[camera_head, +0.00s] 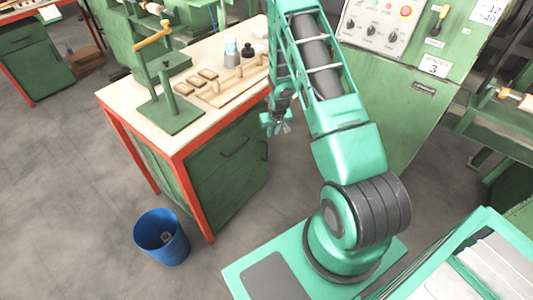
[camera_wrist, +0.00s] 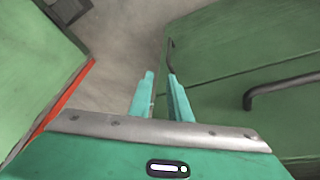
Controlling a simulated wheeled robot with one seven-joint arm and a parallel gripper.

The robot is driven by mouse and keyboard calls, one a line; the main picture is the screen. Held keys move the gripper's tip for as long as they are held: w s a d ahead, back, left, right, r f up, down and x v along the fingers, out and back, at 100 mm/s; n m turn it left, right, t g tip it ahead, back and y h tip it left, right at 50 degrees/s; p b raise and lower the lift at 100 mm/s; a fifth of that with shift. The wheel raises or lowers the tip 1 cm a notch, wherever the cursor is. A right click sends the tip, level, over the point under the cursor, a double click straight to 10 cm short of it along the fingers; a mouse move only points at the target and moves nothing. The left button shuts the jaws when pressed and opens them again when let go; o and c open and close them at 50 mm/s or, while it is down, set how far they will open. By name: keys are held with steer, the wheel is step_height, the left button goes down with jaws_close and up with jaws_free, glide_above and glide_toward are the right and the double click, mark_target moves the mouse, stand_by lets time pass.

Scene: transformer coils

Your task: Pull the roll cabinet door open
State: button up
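A green cabinet (camera_head: 222,190) stands under the workbench, with a dark bar handle (camera_head: 235,148) on its front. In the wrist view the green cabinet face (camera_wrist: 225,108) fills the right side, with one dark handle (camera_wrist: 282,86) at the right edge. A second dark handle (camera_wrist: 170,50) shows just beyond the fingertips. My gripper (camera_head: 277,128) is beside the bench's right end, in front of the cabinet. In the wrist view its two teal fingers (camera_wrist: 161,75) stand apart with nothing between them. I cannot tell whether a finger touches the second handle. The cabinet doors look closed.
The workbench (camera_head: 130,93) has red legs and carries a green press stand and small wooden parts. A blue bin (camera_head: 161,238) stands on the floor in front of it. A green control cabinet (camera_head: 395,95) stands right of my arm.

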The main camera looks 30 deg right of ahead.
steer(key=a+x, duration=0.1)
steer(key=x, duration=0.5)
steer(key=s+x, duration=0.1)
steer(key=x, duration=0.5)
steer(key=a+x, duration=0.1)
steer(key=x, duration=0.6)
steer(key=shift+s+a+f, duration=0.25)
steer(key=shift+a+f, duration=0.05)
steer(key=shift+f, duration=0.15)
jaws_close()
